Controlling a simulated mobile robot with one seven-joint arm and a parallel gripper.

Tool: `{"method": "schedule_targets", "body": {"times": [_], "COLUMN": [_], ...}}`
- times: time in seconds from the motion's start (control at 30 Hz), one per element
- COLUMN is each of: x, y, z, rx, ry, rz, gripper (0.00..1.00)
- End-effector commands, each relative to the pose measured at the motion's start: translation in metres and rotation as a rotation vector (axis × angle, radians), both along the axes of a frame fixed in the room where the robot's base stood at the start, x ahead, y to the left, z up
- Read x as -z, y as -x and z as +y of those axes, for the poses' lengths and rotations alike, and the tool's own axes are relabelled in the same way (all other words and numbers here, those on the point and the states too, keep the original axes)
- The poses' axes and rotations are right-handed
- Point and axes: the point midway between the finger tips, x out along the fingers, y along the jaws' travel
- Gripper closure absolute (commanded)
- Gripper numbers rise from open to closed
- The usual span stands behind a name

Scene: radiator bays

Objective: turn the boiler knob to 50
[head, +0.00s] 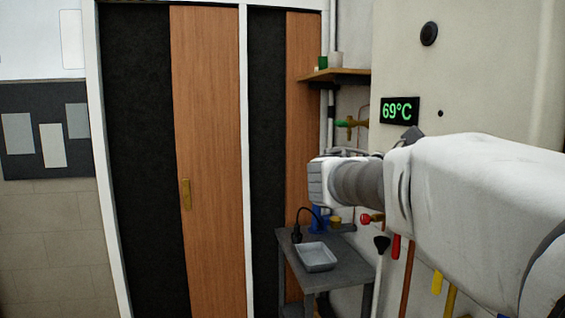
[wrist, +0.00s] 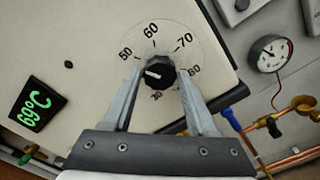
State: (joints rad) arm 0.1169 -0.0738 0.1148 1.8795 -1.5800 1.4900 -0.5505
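The boiler knob (wrist: 160,72) is a round black knob with a white mark, on the pale boiler front. The mark points roughly left, below the 50. Numbers 50, 60, 70 and more are printed around it; the lower ones are partly hard to read. My gripper (wrist: 160,75) is open, with one finger on each side of the knob and a small gap apparent on both sides. A display (wrist: 37,107) left of the knob reads 69°C in green; it also shows in the head view (head: 400,110). There my arm hides the knob.
A pressure gauge (wrist: 269,54) and brass valves (wrist: 274,126) with pipes are to the right in the wrist view. In the head view, a small grey table (head: 345,260) with a metal tray (head: 316,257) stands below my arm. A wooden shelf (head: 335,75) juts out above.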

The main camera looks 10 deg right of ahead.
Motion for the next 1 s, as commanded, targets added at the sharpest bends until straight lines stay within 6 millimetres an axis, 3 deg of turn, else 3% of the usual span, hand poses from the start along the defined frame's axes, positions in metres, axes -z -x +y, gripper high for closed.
{"method": "schedule_targets", "body": {"times": [0.03,0.1,0.4,0.53,0.67,1.0], "x": [0.000,0.000,0.000,0.000,0.001,0.000], "y": [0.000,0.000,0.000,0.000,0.002,0.008], "z": [0.000,0.000,0.001,0.011,0.034,0.118], "rx": [0.000,0.000,0.000,-0.002,-0.006,-0.006], "ry": [0.000,0.000,0.000,0.001,0.000,0.000], "rz": [0.000,0.000,-0.001,-0.002,-0.002,0.000], "gripper": [0.30,0.18,0.18,0.18,0.18,0.18]}}
